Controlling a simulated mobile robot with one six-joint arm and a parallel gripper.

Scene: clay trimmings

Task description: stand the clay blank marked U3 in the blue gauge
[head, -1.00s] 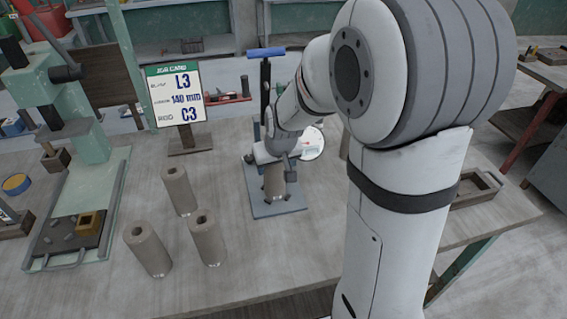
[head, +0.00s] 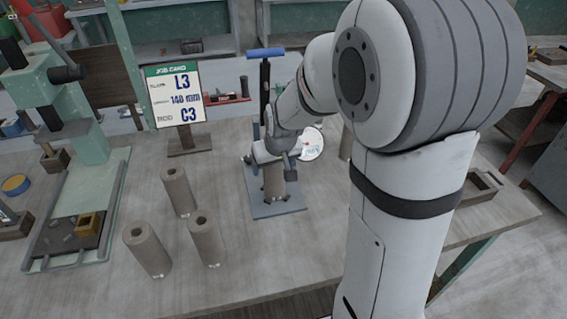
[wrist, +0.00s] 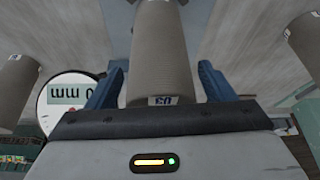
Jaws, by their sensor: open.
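The clay blank marked U3 (wrist: 160,60) is a grey-brown cylinder between the two open blue fingers of my gripper (wrist: 158,85), with a gap visible on each side. In the head view the blank (head: 274,184) appears upright on the base plate of the blue gauge (head: 290,208). My gripper (head: 272,158) is around its upper part and hides its top. The gauge has a dark column with a blue top bar and a round white display (head: 312,144); the display also shows, inverted, in the wrist view (wrist: 62,98).
Several similar hollow blanks stand left of the gauge, among them one in front (head: 147,250). A job card (head: 181,95) reads L3, 140 mm, C3. A green press (head: 85,130) stands at left and a wooden tray (head: 480,187) at right. The front centre of the table is clear.

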